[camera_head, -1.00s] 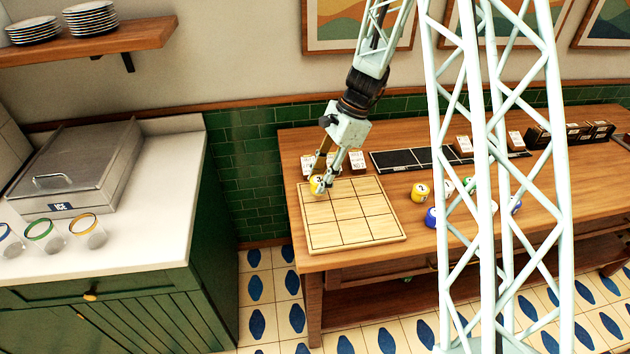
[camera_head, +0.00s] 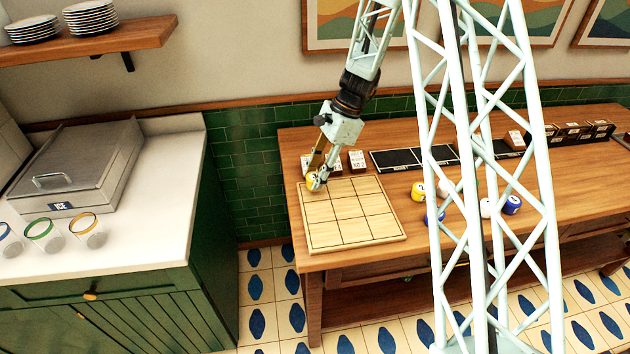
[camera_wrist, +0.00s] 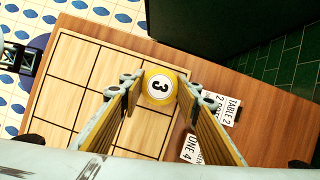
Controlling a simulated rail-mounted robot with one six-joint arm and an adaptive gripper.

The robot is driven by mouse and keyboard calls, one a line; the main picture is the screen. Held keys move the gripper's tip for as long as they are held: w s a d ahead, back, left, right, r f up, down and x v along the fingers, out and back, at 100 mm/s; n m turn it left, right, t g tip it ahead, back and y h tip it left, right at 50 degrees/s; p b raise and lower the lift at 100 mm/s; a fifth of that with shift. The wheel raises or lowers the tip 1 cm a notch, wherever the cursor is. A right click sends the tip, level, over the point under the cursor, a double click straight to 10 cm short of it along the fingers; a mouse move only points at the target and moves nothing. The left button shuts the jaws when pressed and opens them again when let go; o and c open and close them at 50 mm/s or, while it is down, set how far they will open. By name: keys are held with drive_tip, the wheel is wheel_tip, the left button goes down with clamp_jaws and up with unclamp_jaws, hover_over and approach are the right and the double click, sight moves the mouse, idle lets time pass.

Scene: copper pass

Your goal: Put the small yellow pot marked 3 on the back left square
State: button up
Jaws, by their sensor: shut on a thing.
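The small yellow pot marked 3 (camera_wrist: 159,87) is between the fingers of my gripper (camera_wrist: 160,95) in the wrist view, with its numbered top facing the camera. My gripper (camera_head: 318,184) is shut on it. In the head view the yellow pot (camera_head: 312,181) is partly hidden by the fingers and is over the back left square of the wooden grid board (camera_head: 350,246). I cannot tell whether the pot touches the board. The other squares of the board (camera_wrist: 75,65) look empty.
Small printed cards (camera_head: 357,160) stand behind the board. Another yellow pot (camera_head: 418,190) and blue pots (camera_head: 511,205) stand to the right, partly behind my lattice column. A black tray (camera_head: 395,159) lies along the back of the wooden table (camera_head: 285,150).

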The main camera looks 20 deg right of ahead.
drive_tip(key=shift+f, duration=0.85)
drive_tip(key=shift+f, duration=0.1)
drive_tip(key=o, duration=0.9)
drive_tip(key=shift+r, duration=0.2)
drive_tip(key=p+v, duration=0.1)
drive_tip(key=v, duration=1)
drive_tip(key=shift+d+r, duration=0.15)
drive_tip(key=shift+r, duration=0.25)
drive_tip(key=shift+r, duration=0.15)
